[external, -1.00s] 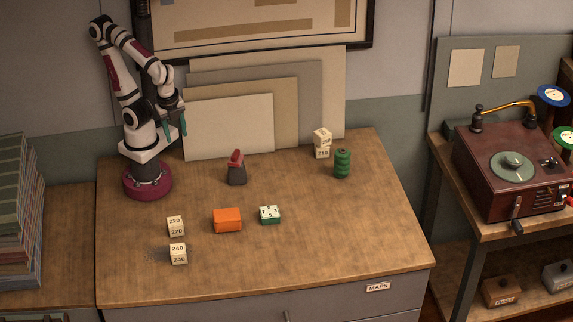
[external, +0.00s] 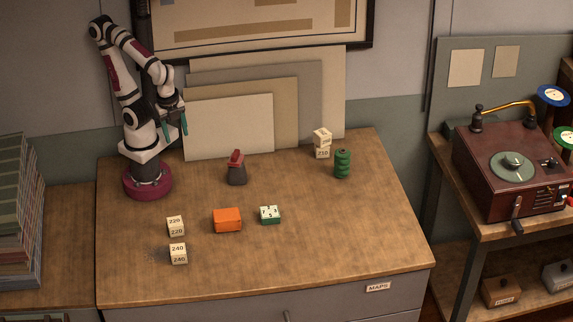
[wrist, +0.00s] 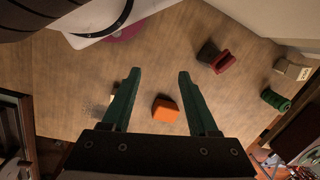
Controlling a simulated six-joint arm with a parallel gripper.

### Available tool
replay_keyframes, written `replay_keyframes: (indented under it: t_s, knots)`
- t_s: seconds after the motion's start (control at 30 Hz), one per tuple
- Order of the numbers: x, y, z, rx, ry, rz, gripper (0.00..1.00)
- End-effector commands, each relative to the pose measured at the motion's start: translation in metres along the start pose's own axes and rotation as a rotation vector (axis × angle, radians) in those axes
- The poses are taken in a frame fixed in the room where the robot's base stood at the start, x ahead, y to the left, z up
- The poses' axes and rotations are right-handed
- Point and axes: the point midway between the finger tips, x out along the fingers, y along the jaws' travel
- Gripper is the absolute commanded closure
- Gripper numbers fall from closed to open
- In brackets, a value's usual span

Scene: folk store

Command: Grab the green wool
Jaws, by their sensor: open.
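The green wool (external: 342,164) is a dark green ridged cylinder standing upright near the back right of the wooden table. It also shows in the wrist view (wrist: 275,99) at the right. My gripper (external: 176,124) is at the back left, raised above the table beside my base, well apart from the wool. In the wrist view my gripper (wrist: 158,74) has its two green fingers spread wide with nothing held between them.
White numbered blocks (external: 322,144) are stacked just behind the wool. A red-topped grey object (external: 237,168), orange block (external: 227,220), green-white block (external: 270,215) and two numbered cubes (external: 177,254) stand on the table (external: 340,235). Boards (external: 229,128) lean behind. The front right is clear.

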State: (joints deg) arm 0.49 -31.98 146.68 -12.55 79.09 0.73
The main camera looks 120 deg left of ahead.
Motion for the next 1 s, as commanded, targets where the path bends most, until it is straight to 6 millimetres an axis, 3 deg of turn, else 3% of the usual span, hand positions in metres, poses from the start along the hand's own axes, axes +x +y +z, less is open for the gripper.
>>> replay_keyframes:
  t_s: [0.33, 0.37, 0.47, 0.5, 0.57, 0.6, 0.67, 0.7, 0.77, 0.83, 0.9, 1.0]
  knots:
    - [0.001, 0.000, -0.005, -0.011, 0.013, 0.006, 0.29]
    - [0.002, -0.001, -0.014, -0.029, 0.034, 0.016, 0.29]
    - [0.010, -0.014, -0.077, -0.170, 0.193, 0.067, 0.29]
    - [0.015, -0.029, -0.113, -0.264, 0.287, 0.080, 0.29]
    - [0.024, -0.065, -0.165, -0.432, 0.438, 0.071, 0.29]
    - [0.031, -0.096, -0.192, -0.550, 0.531, 0.043, 0.29]
    - [0.046, -0.150, -0.220, -0.732, 0.656, -0.033, 0.29]
    - [0.058, -0.188, -0.228, -0.850, 0.725, -0.104, 0.29]
    - [0.076, -0.240, -0.225, -1.014, 0.805, -0.231, 0.29]
    - [0.096, -0.288, -0.205, -1.172, 0.863, -0.391, 0.29]
    - [0.112, -0.318, -0.180, -1.284, 0.891, -0.533, 0.29]
    - [0.123, -0.339, -0.154, -1.373, 0.906, -0.669, 0.29]
